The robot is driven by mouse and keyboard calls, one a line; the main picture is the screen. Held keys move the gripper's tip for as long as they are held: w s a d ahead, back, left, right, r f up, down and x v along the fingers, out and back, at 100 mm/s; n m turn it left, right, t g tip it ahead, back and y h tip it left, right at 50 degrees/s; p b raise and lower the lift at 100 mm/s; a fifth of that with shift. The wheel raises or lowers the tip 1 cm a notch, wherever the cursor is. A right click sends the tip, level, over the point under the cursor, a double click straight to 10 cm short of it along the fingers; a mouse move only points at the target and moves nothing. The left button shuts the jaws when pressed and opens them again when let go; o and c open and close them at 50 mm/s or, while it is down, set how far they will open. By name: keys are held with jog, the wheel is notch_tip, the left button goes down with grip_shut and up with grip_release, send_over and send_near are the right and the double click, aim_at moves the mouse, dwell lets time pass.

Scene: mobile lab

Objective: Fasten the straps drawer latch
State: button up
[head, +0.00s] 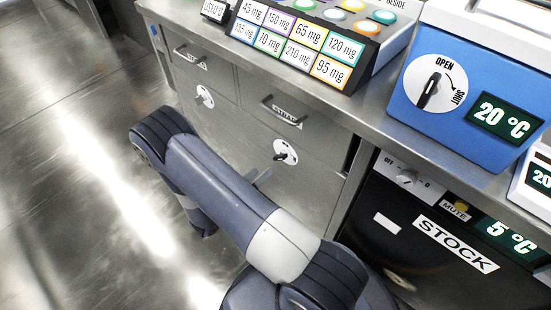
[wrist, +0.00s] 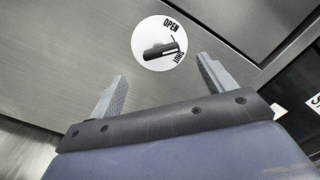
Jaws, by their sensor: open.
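In the wrist view the dial (wrist: 145,62) shows OPEN at upper right and SHUT at lower right. The black knob (wrist: 160,50) lies slightly aslant across it; which word it marks is unclear. My gripper (wrist: 160,69) is open and empty, its fingers apart to either side below the dial. In the head view my arm hides most of the gripper.
A second drawer (head: 203,70) with a similar dial (head: 204,96) is to the left. The counter above holds a dose-label panel (head: 295,42) and a blue box (head: 465,95) reading 20 °C. A black STOCK unit (head: 440,255) stands at the right. The left floor (head: 80,170) is clear.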

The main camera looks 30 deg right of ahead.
aim_at(278, 159)
jog(key=b+x, duration=0.1)
jog(key=x, duration=0.7)
jog(key=shift+d, duration=0.1)
jog(key=c, duration=1)
jog(key=shift+f+m+b, duration=0.1)
jog(key=shift+m+b, duration=0.25)
jog(key=shift+m, duration=0.05)
jog(key=m+b, duration=0.2)
jog(key=m, duration=0.2)
jog(key=shift+s+f+m, duration=0.1)
jog(key=shift+m, duration=0.2)
jog(key=shift+m+b, duration=1.25)
jog(key=shift+m, duration=0.55)
jog(key=shift+s, duration=0.1)
